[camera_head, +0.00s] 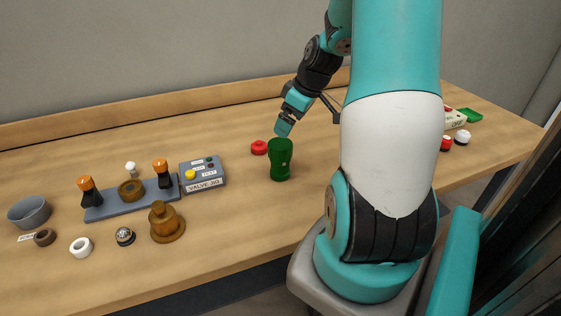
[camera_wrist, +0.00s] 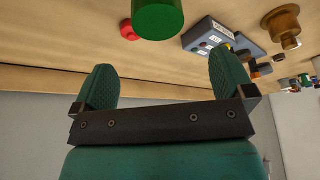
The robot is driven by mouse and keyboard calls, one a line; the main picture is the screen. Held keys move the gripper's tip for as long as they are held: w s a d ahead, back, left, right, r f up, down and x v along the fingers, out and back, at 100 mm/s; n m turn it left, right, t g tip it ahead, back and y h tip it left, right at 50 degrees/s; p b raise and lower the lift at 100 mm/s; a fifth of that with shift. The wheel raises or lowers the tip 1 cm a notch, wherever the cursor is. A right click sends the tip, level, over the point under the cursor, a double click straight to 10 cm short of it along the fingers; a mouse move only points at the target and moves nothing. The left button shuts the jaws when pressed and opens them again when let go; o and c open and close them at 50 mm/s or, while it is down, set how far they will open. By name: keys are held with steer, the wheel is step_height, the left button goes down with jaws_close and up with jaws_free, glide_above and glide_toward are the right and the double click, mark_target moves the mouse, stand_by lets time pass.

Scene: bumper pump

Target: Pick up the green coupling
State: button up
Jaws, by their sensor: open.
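The green coupling (camera_head: 280,160) stands upright on the wooden table, near the middle in the head view. It is a dark green, waisted cylinder. It also shows at the top of the wrist view (camera_wrist: 157,18), beyond the fingertips and outside the jaws. My gripper (camera_head: 284,126) is just above and behind the coupling in the head view, with a gap hard to judge. In the wrist view its two green fingers (camera_wrist: 163,75) are spread apart with nothing between them.
A red ring (camera_head: 259,148) lies just left of the coupling. Further left are a grey valve box (camera_head: 203,174), a grey base with orange-topped clamps (camera_head: 132,199), a brass part (camera_head: 166,223) and a grey bowl (camera_head: 30,212). Table in front of the coupling is clear.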

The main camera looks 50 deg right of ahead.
mark_target(280, 143)
steer(key=x, duration=0.6)
steer(key=shift+f+p, duration=0.1)
steer(key=shift+p, duration=0.2)
steer(key=shift+d+p+x, duration=0.2)
steer(key=shift+p+x, duration=0.55)
steer(key=shift+x, duration=1.8)
steer(key=shift+s, duration=0.2)
steer(key=c, duration=1)
steer(key=shift+c, duration=0.4)
